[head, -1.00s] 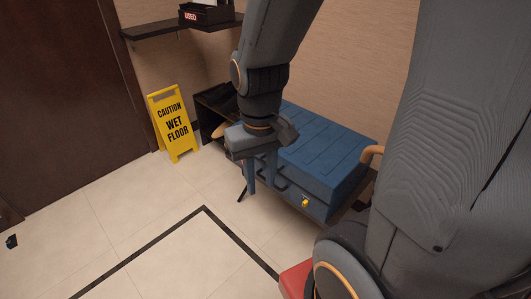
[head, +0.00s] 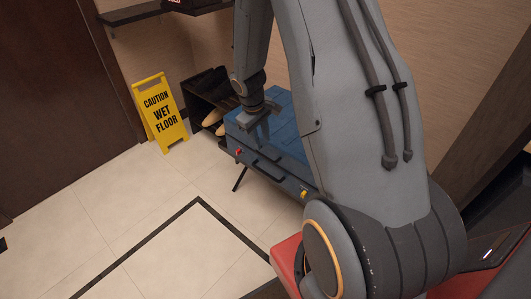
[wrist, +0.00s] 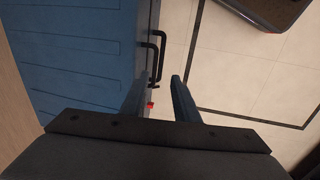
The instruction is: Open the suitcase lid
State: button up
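The blue ribbed suitcase (head: 284,130) lies flat with its lid down, partly hidden behind my arm in the head view. Its lid (wrist: 75,45) fills the left of the wrist view. A red latch (head: 239,151) and a yellow latch (head: 303,194) sit on its front side, with dark handles (head: 268,169) between. My gripper (head: 259,124) is at the left end of the suitcase, by its front top edge. In the wrist view its fingers (wrist: 156,88) are apart, with the suitcase edge and the red latch (wrist: 150,104) showing between them. It holds nothing visible.
The suitcase rests on a dark-legged stand (head: 240,178). A shoe rack (head: 200,100) with shoes stands just left of it. A yellow wet-floor sign (head: 160,113) stands farther left. The tiled floor (head: 130,220) in front is clear.

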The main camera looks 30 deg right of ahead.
aim_at(266, 157)
jog(key=shift+w+d+f, duration=0.25)
jog(key=shift+d+f, duration=0.2)
jog(key=shift+f, duration=1.15)
jog(key=shift+w+d+f, duration=0.3)
jog(key=shift+d+f, duration=0.1)
jog(key=shift+f, duration=1.2)
jog(key=shift+w+d+f, duration=0.25)
jog(key=shift+d+f, duration=0.2)
jog(key=shift+f, duration=1.15)
jog(key=shift+c, duration=0.4)
grip_shut()
